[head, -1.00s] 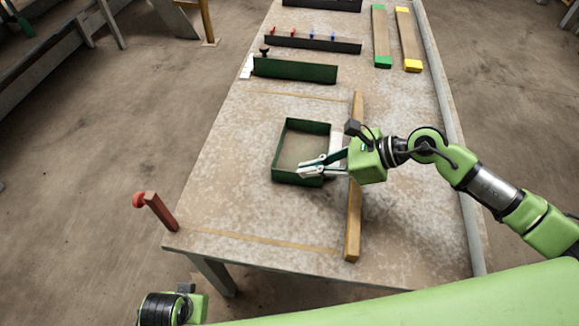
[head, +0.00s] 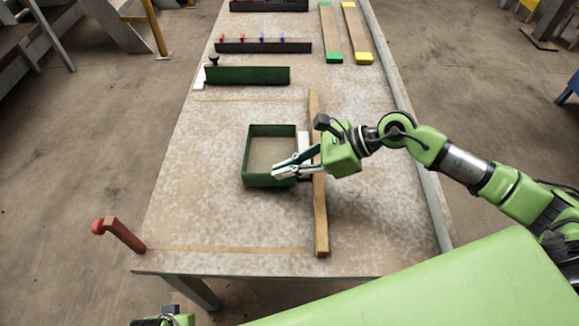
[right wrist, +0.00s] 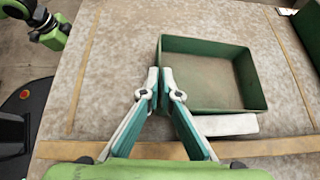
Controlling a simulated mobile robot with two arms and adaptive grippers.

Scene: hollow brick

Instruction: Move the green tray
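The green tray (head: 246,158) is an open, shallow box with a brown inside, lying on the table left of a long wooden strip. In the right wrist view the tray (right wrist: 215,46) fills the upper right. My right gripper (head: 278,168) reaches in from the right, low over the tray's near right corner. In the right wrist view its fingertips (right wrist: 160,72) are close together at the tray's left wall, one outside and one inside, and appear to pinch it. My left gripper is out of view; only a bit of the left arm shows at the bottom left.
The wooden strip (head: 320,215) runs beside the tray, under my right gripper, with a white piece (right wrist: 225,125) between. A red-knobbed post (head: 120,232) is at the near left corner.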

